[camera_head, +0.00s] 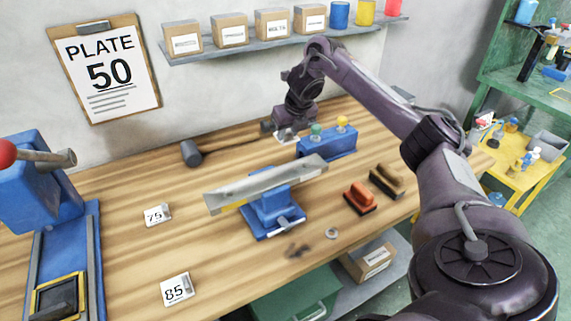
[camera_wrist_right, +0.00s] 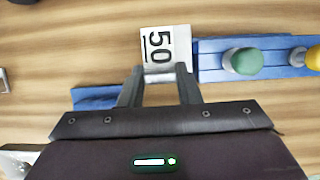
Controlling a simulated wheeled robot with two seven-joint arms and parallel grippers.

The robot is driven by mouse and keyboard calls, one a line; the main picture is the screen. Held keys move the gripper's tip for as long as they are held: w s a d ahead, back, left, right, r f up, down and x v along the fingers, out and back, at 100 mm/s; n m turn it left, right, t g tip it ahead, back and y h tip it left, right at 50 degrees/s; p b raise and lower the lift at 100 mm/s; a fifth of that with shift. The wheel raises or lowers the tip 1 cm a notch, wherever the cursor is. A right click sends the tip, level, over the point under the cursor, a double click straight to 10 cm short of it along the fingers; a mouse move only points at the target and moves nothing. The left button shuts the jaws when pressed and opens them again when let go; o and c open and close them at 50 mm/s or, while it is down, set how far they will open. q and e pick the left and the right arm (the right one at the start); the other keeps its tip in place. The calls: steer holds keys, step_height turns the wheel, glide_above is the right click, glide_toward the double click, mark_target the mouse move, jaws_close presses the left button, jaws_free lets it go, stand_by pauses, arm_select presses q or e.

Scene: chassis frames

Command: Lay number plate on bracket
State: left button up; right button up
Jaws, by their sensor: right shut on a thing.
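My right gripper (camera_head: 287,130) is shut on a small white number plate (camera_head: 286,138) over the back of the bench. In the right wrist view the plate (camera_wrist_right: 165,48) reads 50 and sits at the tips of the fingers (camera_wrist_right: 158,75). I cannot tell whether it touches the bench. A long grey metal piece (camera_head: 240,192), which may be the bracket, is clamped in a blue vise (camera_head: 270,212) in front and to the left of the gripper. Plates 75 (camera_head: 157,215) and 85 (camera_head: 177,289) lie on the bench at left. My left gripper is out of view.
A blue block (camera_head: 328,146) with green and yellow knobs stands close right of the gripper. A hammer (camera_head: 192,153) lies left of it. Orange and brown brushes (camera_head: 360,197) lie at right. A blue press (camera_head: 40,190) stands at far left. The wall clipboard (camera_head: 105,68) reads PLATE 50.

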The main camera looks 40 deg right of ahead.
step_height(320, 180, down, 10)
steer(key=shift+f+p, duration=0.15)
steer(key=shift+p, duration=0.25)
steer(key=shift+f, duration=0.2)
steer(key=o, duration=1)
steer(key=shift+r, duration=0.1)
